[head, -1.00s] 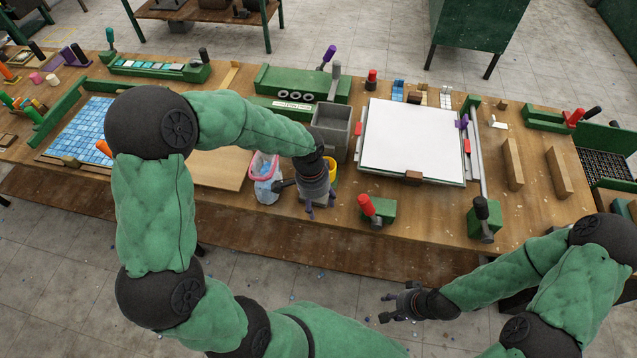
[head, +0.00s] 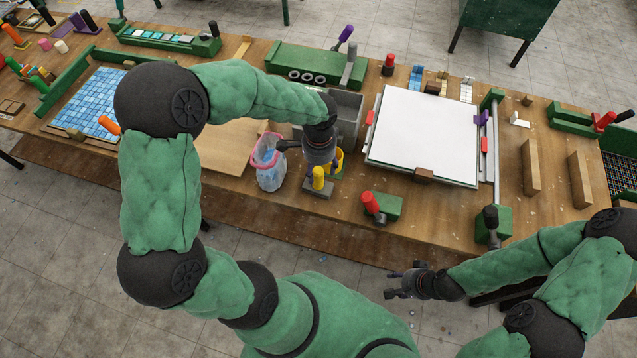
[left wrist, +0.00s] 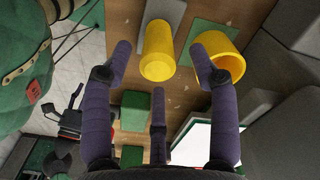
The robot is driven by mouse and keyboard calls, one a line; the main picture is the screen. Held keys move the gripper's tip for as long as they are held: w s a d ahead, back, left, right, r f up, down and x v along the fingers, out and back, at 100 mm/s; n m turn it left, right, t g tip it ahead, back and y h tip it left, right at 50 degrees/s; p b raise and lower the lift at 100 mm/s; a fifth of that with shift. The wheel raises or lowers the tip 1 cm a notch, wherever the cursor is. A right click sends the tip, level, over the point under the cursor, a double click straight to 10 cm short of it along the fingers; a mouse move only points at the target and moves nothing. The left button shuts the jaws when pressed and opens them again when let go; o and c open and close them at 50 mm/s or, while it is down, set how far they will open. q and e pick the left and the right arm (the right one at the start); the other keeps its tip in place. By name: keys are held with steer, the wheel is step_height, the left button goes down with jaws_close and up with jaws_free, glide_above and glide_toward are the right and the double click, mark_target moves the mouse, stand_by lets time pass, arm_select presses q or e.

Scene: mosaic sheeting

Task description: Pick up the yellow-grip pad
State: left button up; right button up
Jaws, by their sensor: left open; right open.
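The yellow-grip pad has an upright yellow cylindrical grip (head: 318,178) on a grey base (head: 319,191), near the front of the bench. My left gripper (head: 322,170) is open, just behind and above the grip in the head view. In the left wrist view, the yellow grip (left wrist: 157,50) shows between the spread purple fingers of my left gripper (left wrist: 160,62), with no clear contact. Part of its grey base (left wrist: 168,12) shows at the top. My right gripper (head: 390,284) is open and empty in front of the bench, far from the pad.
A yellow cup (left wrist: 217,57) stands close to the pad, beside my right-hand finger in the wrist view. A pink-rimmed bin (head: 268,165) is left of the pad, a grey box (head: 347,117) behind. A red-grip tool (head: 370,203) and green block (head: 388,207) stand right.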

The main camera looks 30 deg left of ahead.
mark_target(320, 188)
arm_select(q)
steer(key=shift+s+f, duration=0.15)
steer(key=shift+f, duration=0.2)
step_height(320, 188, down, 4)
steer(key=shift+a+f+b, duration=0.1)
steer(key=shift+f+b, duration=0.05)
steer(key=shift+b, duration=0.4)
jaws_close()
